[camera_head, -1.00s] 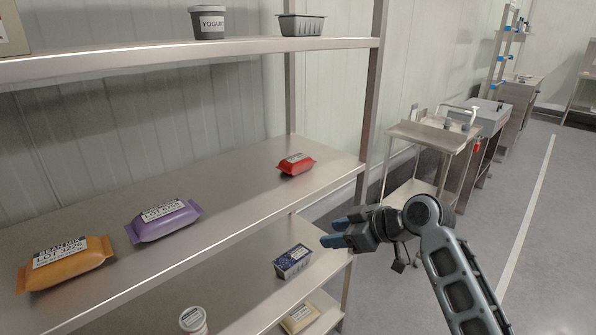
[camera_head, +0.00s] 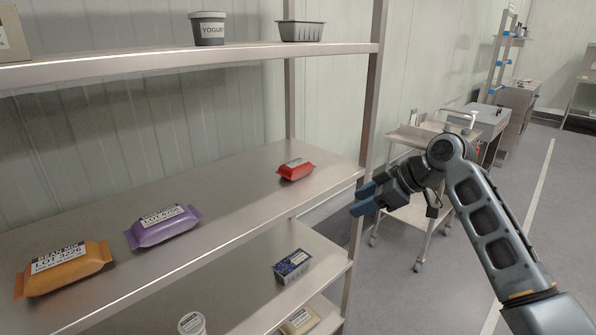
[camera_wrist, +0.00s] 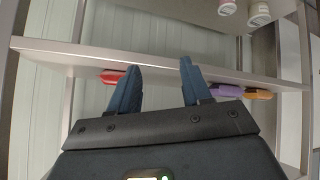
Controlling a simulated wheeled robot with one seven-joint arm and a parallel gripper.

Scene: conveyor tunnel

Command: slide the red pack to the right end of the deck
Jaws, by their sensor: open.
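The red pack (camera_head: 295,169) lies on the middle deck (camera_head: 232,180) of the steel shelf, near its right end, in the head view. A purple pack (camera_head: 163,226) and an orange pack (camera_head: 64,267) lie farther left on the same deck. My gripper (camera_head: 366,198) is open and empty. It is off the deck's front right, near the right upright, apart from the red pack. In the wrist view, the red pack (camera_wrist: 112,77) shows partly behind the left finger, and the purple pack (camera_wrist: 226,90) is beyond the right finger.
A yogurt tub (camera_head: 208,28) and a black tray (camera_head: 301,31) stand on the upper shelf. The shelf's upright (camera_head: 371,85) stands close to my gripper. A steel trolley (camera_head: 420,140) is behind it, with open floor at right.

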